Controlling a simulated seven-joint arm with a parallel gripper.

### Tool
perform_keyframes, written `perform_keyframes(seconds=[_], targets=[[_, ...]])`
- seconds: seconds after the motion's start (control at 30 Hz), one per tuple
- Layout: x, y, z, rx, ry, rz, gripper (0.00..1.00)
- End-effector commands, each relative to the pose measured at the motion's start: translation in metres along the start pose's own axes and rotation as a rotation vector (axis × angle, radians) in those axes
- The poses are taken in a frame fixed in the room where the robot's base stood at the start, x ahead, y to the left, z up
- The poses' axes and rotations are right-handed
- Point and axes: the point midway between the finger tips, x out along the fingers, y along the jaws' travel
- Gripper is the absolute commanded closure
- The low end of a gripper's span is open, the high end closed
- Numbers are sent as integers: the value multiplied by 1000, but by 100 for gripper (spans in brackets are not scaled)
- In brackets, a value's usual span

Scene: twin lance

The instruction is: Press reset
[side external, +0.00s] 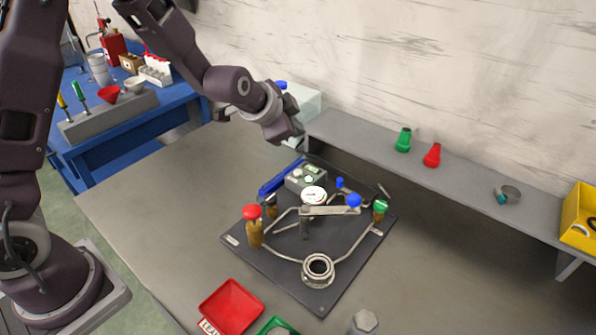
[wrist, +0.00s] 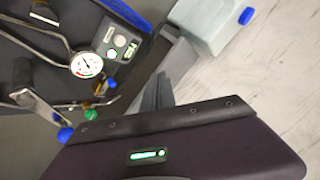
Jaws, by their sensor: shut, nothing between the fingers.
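A small grey control box (side external: 307,178) sits on the far part of the black board, with a green-lit display and round buttons on its top. In the wrist view the box (wrist: 118,43) shows a white round button (wrist: 121,41) between two green-lit patches; the labels are too small to read. My gripper (side external: 297,142) is shut and empty, above and behind the box in the side view. In the wrist view its grey fingers (wrist: 153,95) point up the picture, to the right of and below the box, apart from it.
A white dial gauge (side external: 314,195) stands close beside the box, with pipes and red, blue and green knobs around it on the black board (side external: 328,291). A blue bar (side external: 281,177) lies along the box's left side. A grey shelf (side external: 470,190) runs along the wall.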

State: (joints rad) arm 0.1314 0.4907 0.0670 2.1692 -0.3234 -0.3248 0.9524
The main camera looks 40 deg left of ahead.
Motion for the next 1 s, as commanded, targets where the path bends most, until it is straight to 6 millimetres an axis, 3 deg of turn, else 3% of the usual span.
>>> perform_keyframes(seconds=[0.23,0.7,1.0], targets=[[8,5,7,-1,-4,1,100],[53,39,39,-1,-3,2,100],[61,45,45,-2,0,1,100]])
